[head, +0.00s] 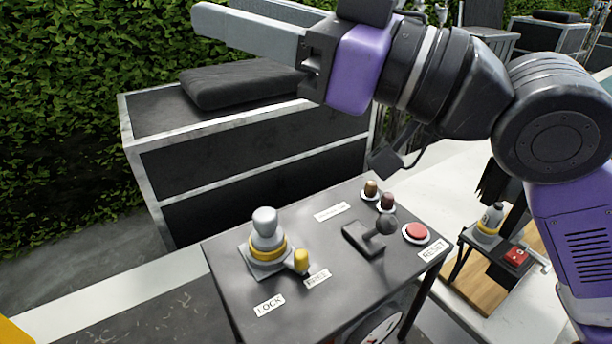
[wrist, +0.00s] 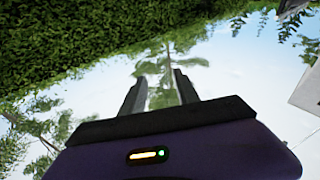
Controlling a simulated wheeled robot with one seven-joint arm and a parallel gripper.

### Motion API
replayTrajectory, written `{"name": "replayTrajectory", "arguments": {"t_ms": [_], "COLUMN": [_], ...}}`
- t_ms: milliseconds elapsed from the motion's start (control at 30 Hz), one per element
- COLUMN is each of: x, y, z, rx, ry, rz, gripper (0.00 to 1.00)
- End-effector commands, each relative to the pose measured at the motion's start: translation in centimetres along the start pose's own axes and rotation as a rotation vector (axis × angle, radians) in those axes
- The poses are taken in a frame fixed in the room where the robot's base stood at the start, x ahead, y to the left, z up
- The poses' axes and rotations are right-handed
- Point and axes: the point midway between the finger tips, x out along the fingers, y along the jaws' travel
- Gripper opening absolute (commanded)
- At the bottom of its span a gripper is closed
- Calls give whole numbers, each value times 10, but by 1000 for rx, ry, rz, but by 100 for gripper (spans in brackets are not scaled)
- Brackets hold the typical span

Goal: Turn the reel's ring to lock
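The reel's ring (head: 267,252) is a yellow band around a grey post with a rounded top (head: 265,222), on a square plate at the left of a dark panel. Its yellow handle (head: 301,260) points right, beside the FREE label (head: 317,278). The LOCK label (head: 269,305) lies nearer the front, lower left of the handle. My gripper (head: 240,22) is raised above and behind the panel, well apart from the ring, pointing left. In the wrist view its two fingers (wrist: 160,92) stand apart with only sky and foliage between them.
On the same panel (head: 330,290) are a black lever (head: 375,236), a red button (head: 417,231) by a RESET label (head: 432,250), and two small brown knobs (head: 371,189). A dark case with a cushion (head: 240,83) stands behind. A hedge (head: 90,100) fills the left.

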Motion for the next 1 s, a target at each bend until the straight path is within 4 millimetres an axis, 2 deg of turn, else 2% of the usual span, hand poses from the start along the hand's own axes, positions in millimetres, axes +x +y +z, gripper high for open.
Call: {"name": "replayTrajectory", "arguments": {"t_ms": [100, 267, 367, 533, 700, 800, 1000], "x": [8, 1, -13, -53, -96, -114, -127], "y": [-18, -35, -40, -42, -40, -39, -39], "z": [22, 59, 82, 113, 126, 128, 132], "rx": [-25, -42, -47, -40, -13, 3, 21], "ry": [-191, -464, -642, -952, -1207, -1303, -1373], "rz": [-83, -166, -199, -225, -218, -210, -205], "gripper": [37, 37, 37, 37, 37, 37, 37]}}
